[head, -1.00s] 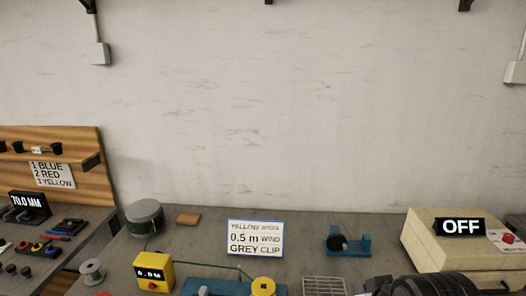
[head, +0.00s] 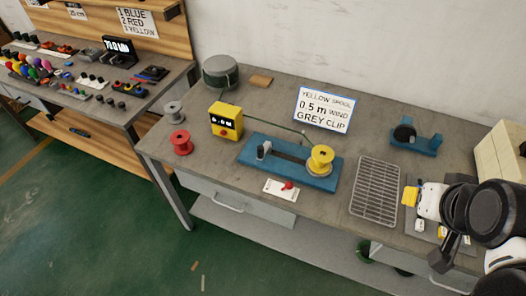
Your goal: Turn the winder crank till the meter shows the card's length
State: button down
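The winder (head: 290,165) is a blue base on the bench, with a yellow spool (head: 321,158) at its right end and a small grey upright (head: 264,149) at its left. I cannot clearly make out the crank handle. The meter (head: 225,120) is a yellow box left of the winder; its small display seems to read 0.0 M. The white card (head: 324,109) behind reads YELLOW SPOOL, 0.5 m WIND, GREY CLIP. My gripper (head: 449,246) is at the lower right, well apart from the winder, partly hidden by my black arm; its opening is unclear.
A green wire runs from the grey drum (head: 220,71) past the meter towards the spool. Red (head: 181,142) and grey (head: 174,111) spools stand at left. A wire rack (head: 376,190) lies between winder and arm. A red-knobbed white plate (head: 282,189) sits in front.

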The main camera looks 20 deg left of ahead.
aim_at(267, 147)
jog(key=u, duration=1.4)
